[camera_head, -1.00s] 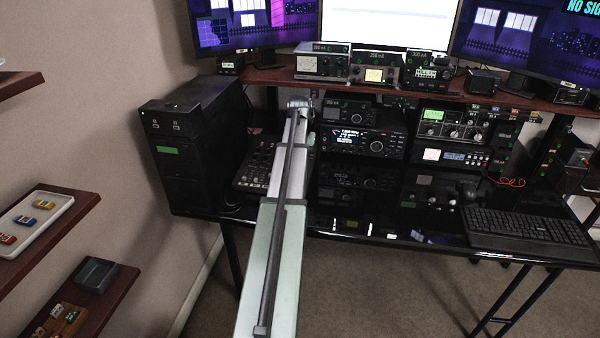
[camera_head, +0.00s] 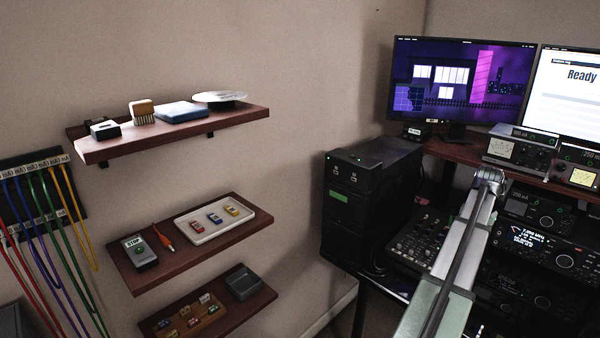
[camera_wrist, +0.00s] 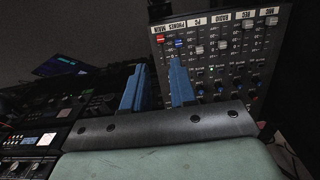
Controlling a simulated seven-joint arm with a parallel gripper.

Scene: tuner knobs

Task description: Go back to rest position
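My gripper (camera_wrist: 158,88) shows in the wrist view as two blue fingers with a clear gap between them, open and empty. A mixer panel with sliders and knobs (camera_wrist: 225,60) lies beyond the fingers. Its labels read MIC, REC, RADIO, PC, PHONES and MAIN. I cannot tell whether a finger touches it. In the head view my arm reaches over the desk from the lower right, and its far part hides my fingers. The mixer (camera_head: 418,238) shows just left of my arm there.
A black computer tower (camera_head: 345,205) stands left of the mixer. Radio units (camera_head: 540,245) stack to the right of my arm, under a raised shelf with meters (camera_head: 515,152). Wall shelves (camera_head: 185,255) and hanging cables (camera_head: 45,215) are on the left. Open floor is little visible.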

